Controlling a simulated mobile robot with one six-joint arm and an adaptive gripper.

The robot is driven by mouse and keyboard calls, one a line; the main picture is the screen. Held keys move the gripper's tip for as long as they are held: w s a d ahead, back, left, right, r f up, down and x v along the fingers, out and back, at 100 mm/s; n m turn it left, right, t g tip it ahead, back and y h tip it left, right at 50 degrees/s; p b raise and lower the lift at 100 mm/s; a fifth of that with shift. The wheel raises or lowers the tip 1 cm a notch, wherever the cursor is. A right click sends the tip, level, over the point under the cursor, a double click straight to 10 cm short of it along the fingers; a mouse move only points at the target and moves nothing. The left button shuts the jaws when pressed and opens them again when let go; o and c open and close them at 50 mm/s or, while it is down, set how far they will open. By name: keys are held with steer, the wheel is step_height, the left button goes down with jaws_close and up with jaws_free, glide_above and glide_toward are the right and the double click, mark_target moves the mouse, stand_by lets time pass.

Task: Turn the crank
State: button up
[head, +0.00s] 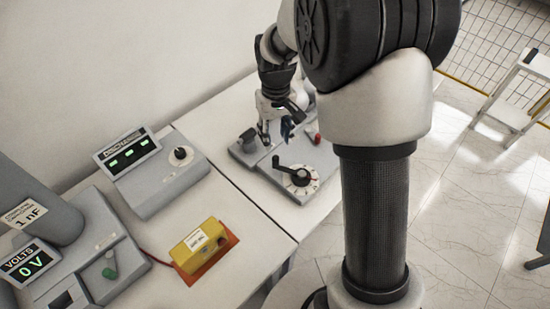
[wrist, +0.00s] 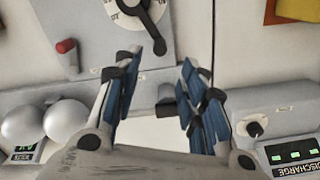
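The black crank (head: 295,175) sits on a white round dial on a grey box, with its arm pointing back and left in the head view. In the wrist view the crank (wrist: 152,28) is at the top, with its handle end just beyond my fingertips. My gripper (head: 276,131) hangs over the back part of the same box, behind the crank. In the wrist view its blue-padded fingers (wrist: 160,62) are spread apart with nothing held between them. It appears apart from the crank handle; its exact height above the box is hard to tell.
A discharge meter box (head: 160,185), a yellow box (head: 200,249) and a volts unit (head: 90,250) stand left. Bare tabletop lies between.

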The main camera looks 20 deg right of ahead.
mark_target(276, 157)
step_height(276, 157, down, 11)
steer(key=shift+f+b, duration=0.1)
steer(key=shift+b, duration=1)
steer(key=shift+c, duration=0.4)
jaws_close()
